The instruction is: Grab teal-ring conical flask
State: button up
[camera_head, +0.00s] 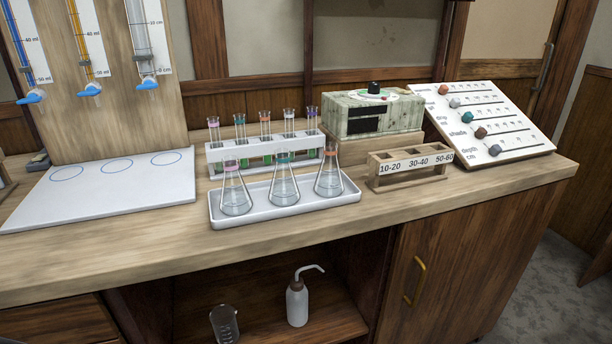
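The teal-ring conical flask (284,188) stands upright in the middle of a white tray (262,212) on the wooden bench. It is clear glass with a teal band near the top of its neck. A flask with a pinkish-purple band (235,196) stands to its left. A flask with an orange band (329,181) stands to its right. The three flasks are apart from one another. My gripper is not in view.
A white rack (222,158) with several stoppered tubes stands close behind the flasks. A wooden rack with number labels (409,168), a greenish box (372,118) and a slanted board (495,115) stand to the right. A burette stand (110,185) is at left. The bench strip before the tray is clear.

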aim_at(284, 191)
jog(key=i+l+u, duration=0.1)
jog(key=l+u, duration=0.6)
jog(key=i+l+u, duration=0.1)
jog(key=l+u, duration=0.2)
